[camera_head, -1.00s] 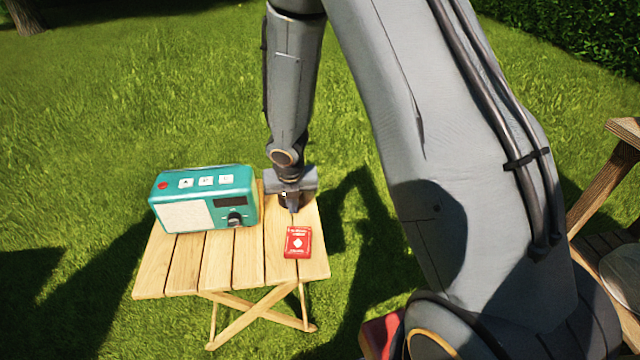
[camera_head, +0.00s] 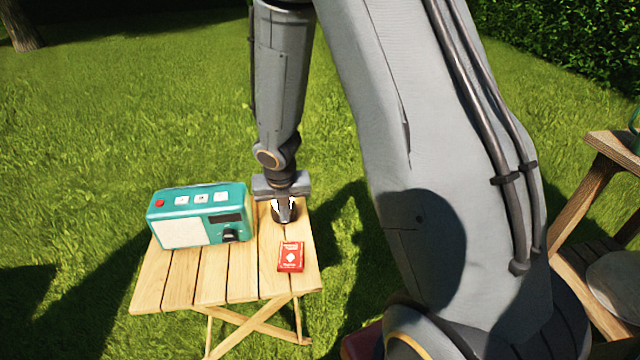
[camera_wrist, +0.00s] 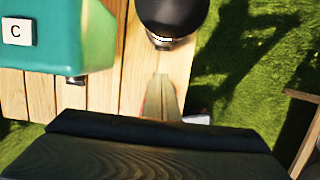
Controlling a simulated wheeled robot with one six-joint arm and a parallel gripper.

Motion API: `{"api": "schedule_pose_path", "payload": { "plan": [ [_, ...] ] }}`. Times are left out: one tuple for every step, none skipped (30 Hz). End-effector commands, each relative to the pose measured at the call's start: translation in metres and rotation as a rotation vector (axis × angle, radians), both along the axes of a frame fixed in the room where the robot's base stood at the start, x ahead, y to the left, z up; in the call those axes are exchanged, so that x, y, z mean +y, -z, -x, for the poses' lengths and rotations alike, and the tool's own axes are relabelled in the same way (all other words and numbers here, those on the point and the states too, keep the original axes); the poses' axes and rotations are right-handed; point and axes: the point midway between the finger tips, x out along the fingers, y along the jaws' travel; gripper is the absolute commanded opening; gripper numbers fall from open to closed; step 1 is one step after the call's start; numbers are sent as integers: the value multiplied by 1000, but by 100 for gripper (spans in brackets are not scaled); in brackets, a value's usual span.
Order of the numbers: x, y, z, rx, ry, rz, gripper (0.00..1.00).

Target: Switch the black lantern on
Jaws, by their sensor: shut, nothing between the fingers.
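The black lantern (camera_wrist: 172,14) shows in the wrist view at the top, cut off by the frame edge, with a pale band near its lower rim. In the head view the lantern (camera_head: 291,216) stands at the table's back right, mostly hidden behind my gripper. My gripper (camera_head: 285,217) points down in front of it, its fingers shut and empty. In the wrist view the fingers (camera_wrist: 162,82) end just below the lantern; whether they touch it I cannot tell. The lantern's switch cannot be made out.
A teal radio (camera_head: 190,232) stands left of the lantern on the slatted wooden table (camera_head: 150,285). A red card box (camera_head: 291,257) lies in front of the lantern. Another wooden piece of furniture (camera_head: 580,235) stands at the right edge. Grass surrounds the table.

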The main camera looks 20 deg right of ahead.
Motion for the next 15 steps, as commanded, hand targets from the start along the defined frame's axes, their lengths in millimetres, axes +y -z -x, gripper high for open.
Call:
{"api": "schedule_pose_path", "payload": {
  "plan": [
    [1,-12,3,-1,0,0,0],
    [1,-16,4,-1,0,0,0],
    [1,-22,5,-1,0,0,0],
    [1,-27,6,-1,0,0,0],
    [2,-31,7,-1,1,0,0],
    [2,-37,9,-1,0,0,0],
    [2,-41,10,-1,0,0,0],
    [1,-42,11,-2,46,-7,0],
    [-1,-46,14,-4,105,-18,0],
    [-3,-49,16,-3,146,-24,0],
    [-4,-52,19,-3,189,-31,0],
    [-6,-56,22,-3,246,-40,0],
    [-7,-60,24,-5,287,-47,0],
    [-8,-63,27,-6,331,-55,0],
    [-10,-67,30,-6,388,-63,0]
  ]
}}
